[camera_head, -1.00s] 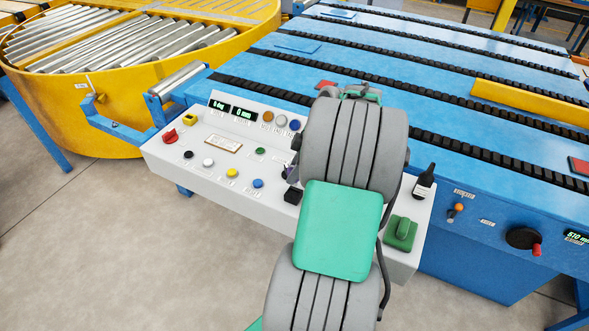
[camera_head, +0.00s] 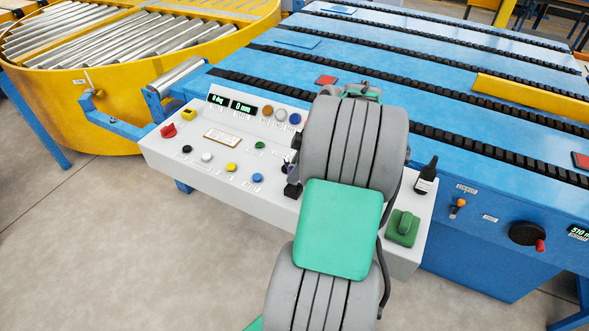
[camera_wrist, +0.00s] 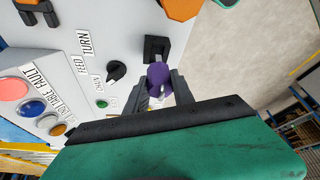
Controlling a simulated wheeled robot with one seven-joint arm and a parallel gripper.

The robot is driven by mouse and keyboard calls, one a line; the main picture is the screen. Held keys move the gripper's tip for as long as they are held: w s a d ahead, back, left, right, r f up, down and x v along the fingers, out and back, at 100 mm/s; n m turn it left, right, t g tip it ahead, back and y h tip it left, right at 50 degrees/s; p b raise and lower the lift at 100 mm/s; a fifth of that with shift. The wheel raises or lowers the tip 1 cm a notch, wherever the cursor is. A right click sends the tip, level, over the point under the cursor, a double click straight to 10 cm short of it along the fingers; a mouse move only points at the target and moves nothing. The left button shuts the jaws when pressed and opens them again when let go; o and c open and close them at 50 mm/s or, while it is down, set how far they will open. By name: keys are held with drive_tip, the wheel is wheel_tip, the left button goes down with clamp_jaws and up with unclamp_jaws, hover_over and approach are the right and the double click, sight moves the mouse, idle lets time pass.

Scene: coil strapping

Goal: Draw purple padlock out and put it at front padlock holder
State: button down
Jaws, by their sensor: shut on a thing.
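The purple padlock (camera_wrist: 158,76) is between the two fingers of my gripper (camera_wrist: 160,92) in the wrist view, and the gripper is shut on it. Beyond it, a black holder block (camera_wrist: 156,46) stands on the white console face. I cannot tell whether the padlock's shackle is in or clear of that block. In the head view my arm hides most of the gripper and padlock. A black block (camera_head: 292,190) shows at the arm's left edge there. I cannot tell which holder is the front one.
The white console (camera_head: 200,165) carries several buttons, displays and a red knob (camera_head: 168,131). A black selector knob (camera_wrist: 115,72) is left of the gripper in the wrist view. The blue conveyor (camera_head: 400,85) lies behind.

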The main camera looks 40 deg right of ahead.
drive_tip(key=shift+f, duration=0.1)
idle(0.6)
drive_tip(key=shift+f+b, duration=1.8)
drive_tip(key=shift+b, duration=0.05)
drive_tip(key=c, duration=1)
unclamp_jaws()
drive_tip(key=shift+r, duration=0.1)
drive_tip(key=v, duration=0.8)
drive_tip(key=w+a+r+m+h, duration=0.1)
drive_tip(key=w+a+m, duration=0.1)
drive_tip(key=a, duration=0.7)
drive_tip(key=w+a+r+m, duration=0.1)
drive_tip(key=w+a, duration=0.2)
drive_tip(key=a, duration=0.6)
drive_tip(key=s+a+f+m+h, duration=0.2)
drive_tip(key=s+a+m, duration=0.3)
drive_tip(key=s+a, duration=0.3)
drive_tip(key=a, duration=0.3)
drive_tip(key=shift+a+f+p, duration=0.25)
drive_tip(key=shift+a+p, duration=0.05)
drive_tip(key=shift+p, duration=0.1)
